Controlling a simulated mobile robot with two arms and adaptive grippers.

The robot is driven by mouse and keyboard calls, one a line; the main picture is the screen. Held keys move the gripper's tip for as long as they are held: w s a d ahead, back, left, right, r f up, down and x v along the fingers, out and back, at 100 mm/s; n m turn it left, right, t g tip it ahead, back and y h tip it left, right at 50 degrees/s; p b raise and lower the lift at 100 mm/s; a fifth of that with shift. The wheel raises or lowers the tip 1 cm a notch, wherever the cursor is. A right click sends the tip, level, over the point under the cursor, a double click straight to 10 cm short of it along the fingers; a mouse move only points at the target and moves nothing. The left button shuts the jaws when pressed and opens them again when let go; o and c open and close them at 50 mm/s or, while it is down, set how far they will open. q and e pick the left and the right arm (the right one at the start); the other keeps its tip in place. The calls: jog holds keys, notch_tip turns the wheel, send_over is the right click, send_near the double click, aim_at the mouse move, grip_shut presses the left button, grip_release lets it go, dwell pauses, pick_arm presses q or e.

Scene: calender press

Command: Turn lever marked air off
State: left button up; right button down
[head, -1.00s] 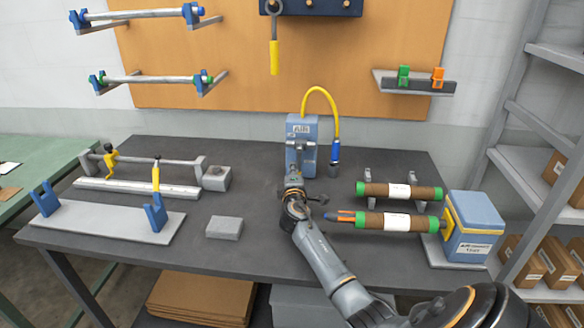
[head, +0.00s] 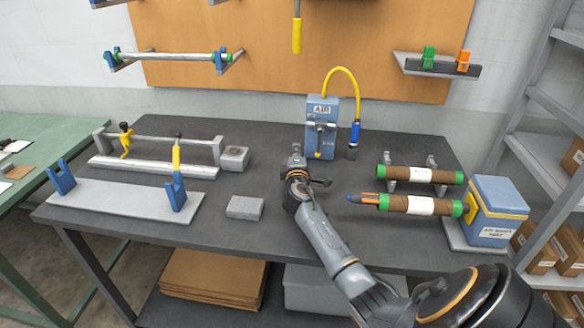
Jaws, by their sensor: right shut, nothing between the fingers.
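The blue box marked AIR (head: 320,110) stands at the back of the dark workbench. On its front are a grey fitting and what looks like a lever (head: 319,140), hanging down with a yellow end. A yellow hose loops from its top to a blue fitting at its right. My right gripper (head: 296,150) is shut and empty. In the picture it is just left of and below the box, seemingly in front of it and apart from the lever; the exact gap is hard to judge. My left gripper is out of view.
To the left are a grey block (head: 245,208) and a fixture with blue brackets (head: 120,201).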

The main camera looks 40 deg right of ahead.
jog(key=s, duration=0.2)
jog(key=s+a, duration=0.1)
jog(key=s, duration=0.1)
jog(key=shift+s+a+r, duration=0.1)
jog(key=shift+s+a, duration=0.1)
jog(key=v, duration=0.3)
jog(key=shift+a, duration=0.5)
jog(key=shift+s+a+b, duration=0.2)
jog(key=shift+s+b, duration=0.1)
jog(key=shift+s, duration=0.15)
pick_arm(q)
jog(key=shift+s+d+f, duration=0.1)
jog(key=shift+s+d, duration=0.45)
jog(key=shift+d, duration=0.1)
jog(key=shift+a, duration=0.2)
pick_arm(e)
jog(key=shift+a, duration=0.15)
